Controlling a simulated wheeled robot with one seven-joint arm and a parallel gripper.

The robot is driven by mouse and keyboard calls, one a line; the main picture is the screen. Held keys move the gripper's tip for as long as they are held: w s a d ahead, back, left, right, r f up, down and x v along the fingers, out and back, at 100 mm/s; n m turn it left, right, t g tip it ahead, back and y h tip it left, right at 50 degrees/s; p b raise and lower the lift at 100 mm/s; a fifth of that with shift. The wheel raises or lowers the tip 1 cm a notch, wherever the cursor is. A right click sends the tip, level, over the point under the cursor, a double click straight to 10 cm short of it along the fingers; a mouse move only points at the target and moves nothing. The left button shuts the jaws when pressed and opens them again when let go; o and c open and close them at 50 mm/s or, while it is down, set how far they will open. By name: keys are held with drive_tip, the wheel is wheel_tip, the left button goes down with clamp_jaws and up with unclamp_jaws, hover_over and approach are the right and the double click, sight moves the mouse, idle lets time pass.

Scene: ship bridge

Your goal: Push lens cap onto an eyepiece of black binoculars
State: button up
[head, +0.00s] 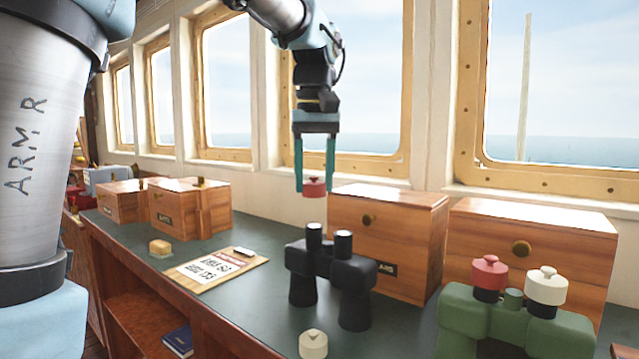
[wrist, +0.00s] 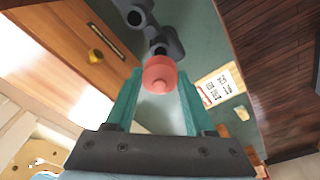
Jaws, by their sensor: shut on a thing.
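My gripper (head: 314,188) is shut on a red lens cap (head: 314,187) and holds it in the air above the black binoculars (head: 331,275). The wrist view shows the red cap (wrist: 159,74) between the two green fingers. The black binoculars stand upright on the green counter, with two bare eyepieces on top, a left one (head: 314,236) and a right one (head: 343,243). The cap is apart from both eyepieces. In the wrist view the binoculars (wrist: 168,42) lie beyond the cap. A white lens cap (head: 313,344) rests on the counter in front of them.
Green binoculars (head: 467,325) at the right wear a red cap (head: 490,271) and a white cap (head: 546,284). Wooden boxes (head: 425,240) stand close behind the black binoculars. A clipboard (head: 207,279) and a tan block (head: 160,247) lie to the left.

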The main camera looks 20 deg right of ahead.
drive_tip(key=b, duration=0.4)
hover_over(314, 226)
drive_tip(key=shift+s+f, duration=0.2)
drive_tip(key=shift+f, duration=1.85)
drive_tip(key=shift+f+b, duration=0.3)
drive_tip(key=shift+f, duration=0.35)
drive_tip(key=shift+f+p, duration=0.3)
drive_tip(key=shift+f, duration=0.55)
idle(0.3)
drive_tip(key=o, duration=1.6)
drive_tip(key=shift+c, duration=0.2)
drive_tip(key=shift+r+p, duration=3.4)
drive_tip(key=shift+r, duration=0.15)
